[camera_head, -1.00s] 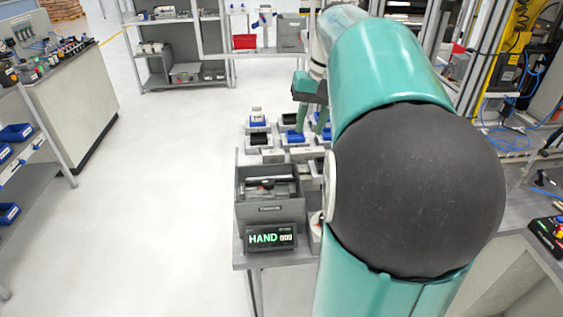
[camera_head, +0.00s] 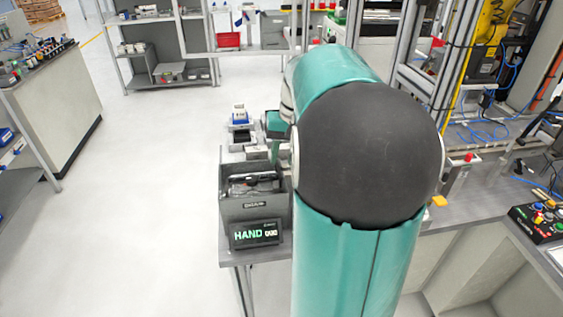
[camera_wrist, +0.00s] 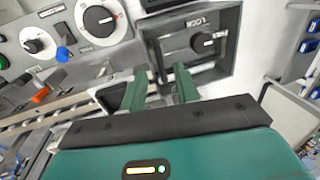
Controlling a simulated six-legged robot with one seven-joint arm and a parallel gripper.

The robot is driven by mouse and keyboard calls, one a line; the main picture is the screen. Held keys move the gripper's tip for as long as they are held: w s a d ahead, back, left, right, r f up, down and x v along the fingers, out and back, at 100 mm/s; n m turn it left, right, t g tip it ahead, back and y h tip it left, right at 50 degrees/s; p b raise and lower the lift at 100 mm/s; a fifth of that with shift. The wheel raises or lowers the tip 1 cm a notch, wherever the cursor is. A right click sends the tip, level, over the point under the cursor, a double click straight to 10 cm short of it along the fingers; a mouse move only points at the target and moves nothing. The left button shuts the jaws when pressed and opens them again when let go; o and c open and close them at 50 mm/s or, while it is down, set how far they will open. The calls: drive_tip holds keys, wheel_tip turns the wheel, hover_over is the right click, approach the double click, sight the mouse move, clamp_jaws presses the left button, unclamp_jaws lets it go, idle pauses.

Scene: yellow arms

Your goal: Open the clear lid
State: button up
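My gripper (camera_wrist: 162,82) shows in the wrist view with its two green fingers apart and nothing visible between them. Just beyond the fingertips is a dark square frame (camera_wrist: 226,72) around a grey panel with a black knob (camera_wrist: 203,42) and the word LOCK. I cannot clearly pick out the clear lid; its transparent surface does not stand out over this panel. I cannot tell whether a finger touches the frame. In the head view my own arm hides most of the work area, and only a green part of the gripper shows beside the grey bin (camera_head: 256,208).
In the head view a HAND display (camera_head: 255,234) stands before the bin. Open floor (camera_head: 150,190) lies left.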

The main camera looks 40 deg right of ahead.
drive_tip(key=shift+w+a+f, duration=0.1)
drive_tip(key=shift+f, duration=0.6)
drive_tip(key=shift+w+a+f, duration=0.1)
drive_tip(key=shift+f, duration=0.55)
clamp_jaws()
drive_tip(key=shift+r, duration=0.2)
